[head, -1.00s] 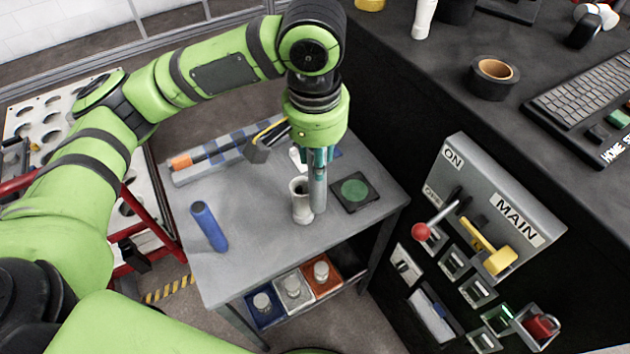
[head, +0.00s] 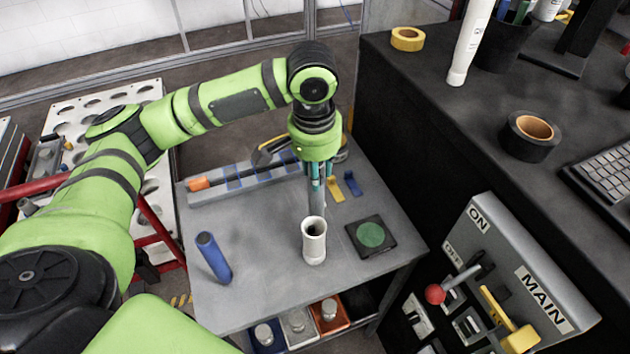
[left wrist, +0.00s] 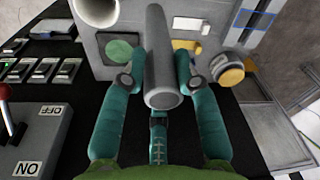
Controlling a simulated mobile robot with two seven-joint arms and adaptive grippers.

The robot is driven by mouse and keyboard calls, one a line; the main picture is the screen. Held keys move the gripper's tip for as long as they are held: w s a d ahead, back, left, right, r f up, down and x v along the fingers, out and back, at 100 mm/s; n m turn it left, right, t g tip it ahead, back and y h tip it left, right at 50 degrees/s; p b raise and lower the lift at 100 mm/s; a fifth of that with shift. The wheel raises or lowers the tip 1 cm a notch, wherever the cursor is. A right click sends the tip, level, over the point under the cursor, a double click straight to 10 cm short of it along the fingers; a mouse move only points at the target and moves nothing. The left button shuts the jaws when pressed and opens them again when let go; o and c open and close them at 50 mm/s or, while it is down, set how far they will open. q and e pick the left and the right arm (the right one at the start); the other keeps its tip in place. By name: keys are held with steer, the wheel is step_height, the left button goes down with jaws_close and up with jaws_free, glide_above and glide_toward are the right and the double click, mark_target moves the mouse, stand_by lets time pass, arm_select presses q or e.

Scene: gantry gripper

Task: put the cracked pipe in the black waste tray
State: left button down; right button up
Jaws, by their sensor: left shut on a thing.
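My left gripper (head: 318,172) is shut on a grey pipe (head: 317,203), which hangs about upright above the grey table. The pipe's lower end is hidden behind a white hollow cylinder (head: 314,248) standing on the table. I cannot tell if they touch. In the left wrist view the fingers (left wrist: 160,82) close on both sides of the grey pipe (left wrist: 160,60); I see no crack on it. A black tray (head: 362,298) is partly visible on the lower shelf, right of the orange one. My right gripper is not in view.
A blue cylinder (head: 213,257) stands tilted-looking on the table's left. A black pad with a green disc (head: 371,236) lies on the right. A grey rack (head: 240,176) is along the back. The switch panel (head: 520,285) and dark bench (head: 440,110) border the right side.

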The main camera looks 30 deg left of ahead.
arm_select(q)
steer(key=shift+a+f+p, duration=0.15)
steer(key=shift+f+p, duration=0.15)
steer(key=shift+f, duration=1.9)
steer(key=c, duration=0.9)
jaws_free()
